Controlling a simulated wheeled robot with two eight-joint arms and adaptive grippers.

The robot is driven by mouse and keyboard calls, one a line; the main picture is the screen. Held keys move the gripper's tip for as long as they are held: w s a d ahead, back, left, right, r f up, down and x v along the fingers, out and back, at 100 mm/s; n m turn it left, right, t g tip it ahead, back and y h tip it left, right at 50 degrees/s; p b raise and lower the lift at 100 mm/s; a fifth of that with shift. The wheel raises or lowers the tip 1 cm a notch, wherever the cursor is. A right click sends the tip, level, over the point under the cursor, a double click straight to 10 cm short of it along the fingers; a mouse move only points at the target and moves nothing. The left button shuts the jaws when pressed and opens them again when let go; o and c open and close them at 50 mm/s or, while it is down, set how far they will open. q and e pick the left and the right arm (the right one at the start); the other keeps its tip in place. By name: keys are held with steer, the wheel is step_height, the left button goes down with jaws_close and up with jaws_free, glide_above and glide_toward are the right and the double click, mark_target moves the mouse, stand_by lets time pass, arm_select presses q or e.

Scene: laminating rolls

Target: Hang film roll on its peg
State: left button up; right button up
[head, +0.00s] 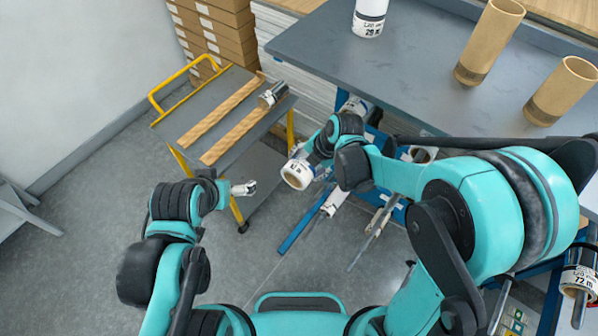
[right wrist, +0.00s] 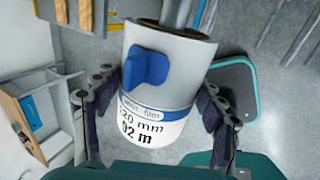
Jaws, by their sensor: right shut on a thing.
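My right gripper (right wrist: 158,108) is shut on a white film roll (right wrist: 170,85), one finger on each side. The roll's label reads 220 mm and 92 m, and a blue clip (right wrist: 147,67) sits on its side. Grey rods (right wrist: 178,12) show at the far end of the roll; I cannot tell whether one passes into its core. In the head view the held roll (head: 297,174) is tilted, beside the blue rack (head: 305,220) with its grey pegs (head: 374,232). My left gripper (head: 243,188) is near the cart, apart from the roll; its jaws are too small to read.
The grey table (head: 420,65) holds a white roll (head: 369,18) and two cardboard tubes (head: 490,40). Another roll (head: 580,280) hangs at far right.

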steer(key=shift+w+d+b, duration=0.2)
steer(key=shift+w+d, duration=0.7)
steer(key=shift+w, duration=0.3)
steer(key=shift+w+d+b, duration=0.2)
steer(key=shift+w+d, duration=0.65)
steer(key=shift+w, duration=0.35)
steer(key=shift+w+d+b, duration=0.2)
steer(key=shift+w+d, duration=0.7)
steer(key=shift+w, duration=0.3)
steer(key=o, duration=1.5)
steer(key=shift+r, duration=0.1)
